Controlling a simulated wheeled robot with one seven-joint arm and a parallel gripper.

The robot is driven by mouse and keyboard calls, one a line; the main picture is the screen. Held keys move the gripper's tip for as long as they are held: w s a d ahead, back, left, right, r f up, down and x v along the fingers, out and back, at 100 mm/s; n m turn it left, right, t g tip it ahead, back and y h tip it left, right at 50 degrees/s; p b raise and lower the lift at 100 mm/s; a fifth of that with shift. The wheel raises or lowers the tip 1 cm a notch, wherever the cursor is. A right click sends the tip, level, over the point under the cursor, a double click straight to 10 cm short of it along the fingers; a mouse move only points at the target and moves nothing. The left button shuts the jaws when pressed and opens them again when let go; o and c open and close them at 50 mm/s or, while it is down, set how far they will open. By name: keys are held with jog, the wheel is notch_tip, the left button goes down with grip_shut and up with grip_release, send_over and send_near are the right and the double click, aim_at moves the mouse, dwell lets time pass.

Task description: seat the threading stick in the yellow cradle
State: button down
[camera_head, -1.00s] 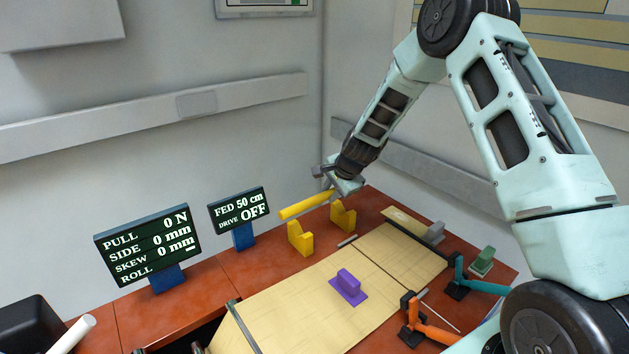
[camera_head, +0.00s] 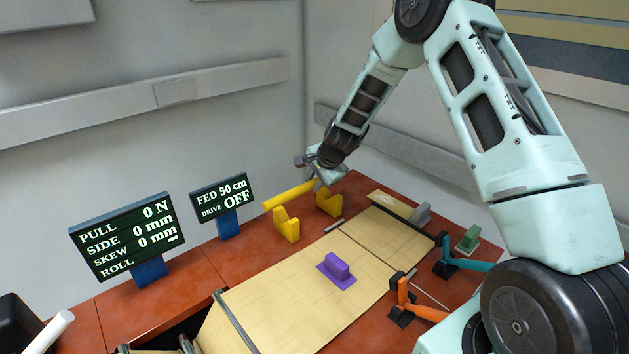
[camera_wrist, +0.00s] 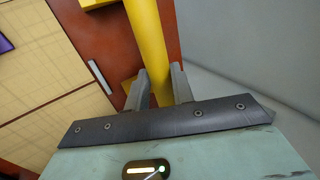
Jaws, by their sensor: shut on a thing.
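The threading stick (camera_head: 288,195) is a yellow rod in the head view, held near its right end by my gripper (camera_head: 317,180). In the wrist view the stick (camera_wrist: 148,40) runs up between the two fingers of my gripper (camera_wrist: 155,88), which are shut on it. The yellow cradle has two notched blocks, a left block (camera_head: 287,226) and a right block (camera_head: 329,204), standing on the red-brown bench. The stick is just above the blocks, its left end reaching past the left block. I cannot tell whether it touches them.
A purple handled block (camera_head: 337,268) sits on the pale sheet (camera_head: 290,300). Orange (camera_head: 418,305) and teal (camera_head: 462,262) clamps stand to the right. Two display boards, one reading PULL (camera_head: 128,236) and one FED 50 cm (camera_head: 222,198), stand to the left. A wall is behind.

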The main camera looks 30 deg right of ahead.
jog(key=shift+f+b, duration=2.35)
jog(key=shift+f, duration=0.65)
jog(key=shift+f+b, duration=0.3)
jog(key=shift+f, duration=0.1)
jog(key=c, duration=1.1)
grip_release()
jog(key=b+v, duration=0.2)
jog(key=v, duration=1.5)
jog(key=shift+s+r, duration=0.15)
jog(key=shift+s, duration=0.05)
jog(key=shift+a, duration=0.1)
